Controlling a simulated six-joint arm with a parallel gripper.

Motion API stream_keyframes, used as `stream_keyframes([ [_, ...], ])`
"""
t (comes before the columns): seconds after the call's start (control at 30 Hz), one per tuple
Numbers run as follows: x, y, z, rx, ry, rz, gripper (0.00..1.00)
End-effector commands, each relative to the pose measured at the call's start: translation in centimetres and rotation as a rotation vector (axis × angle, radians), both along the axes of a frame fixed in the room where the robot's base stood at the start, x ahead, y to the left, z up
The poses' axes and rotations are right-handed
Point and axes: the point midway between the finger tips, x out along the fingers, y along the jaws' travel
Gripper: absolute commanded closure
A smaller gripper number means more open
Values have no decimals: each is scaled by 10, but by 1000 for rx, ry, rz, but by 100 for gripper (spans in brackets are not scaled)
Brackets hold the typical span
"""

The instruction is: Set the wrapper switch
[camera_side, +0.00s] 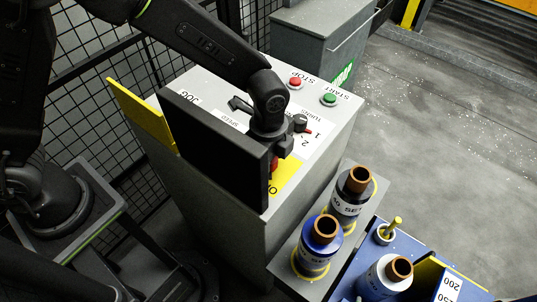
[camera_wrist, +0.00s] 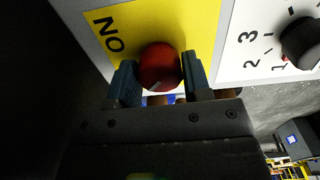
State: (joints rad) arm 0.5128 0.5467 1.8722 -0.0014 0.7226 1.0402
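The wrapper switch is a round red knob (camera_wrist: 160,66) on a yellow plate (camera_wrist: 198,20) marked ON. In the wrist view my gripper (camera_wrist: 161,75) has one finger on each side of the knob, and both fingers appear to touch it. A pale mark shows on the knob's lower edge. In the side view the yellow plate (camera_side: 287,178) is on the sloping top of a grey control cabinet. There my gripper is mostly hidden by a black panel, and only a bit of the red knob (camera_side: 274,164) shows.
A black numbered dial (camera_wrist: 304,42) sits beside the yellow plate. A red STOP button (camera_side: 295,82) and green START button (camera_side: 328,99) are at the cabinet's far end. Wire fencing runs behind.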

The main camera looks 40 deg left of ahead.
Motion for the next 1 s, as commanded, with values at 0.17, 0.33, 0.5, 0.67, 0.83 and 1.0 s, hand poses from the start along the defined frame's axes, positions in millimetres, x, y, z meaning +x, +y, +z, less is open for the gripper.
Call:
stream_keyframes([
  [0.17,0,0,0,0,-1,-2,38],
  [0.33,0,0,0,0,-1,-3,31],
  [0.5,0,0,2,0,-1,-3,31],
  [0.67,1,0,18,-2,-5,-4,31],
  [0.83,1,0,54,-3,-7,-3,31],
  [1.0,1,0,93,-2,-5,-3,31],
])
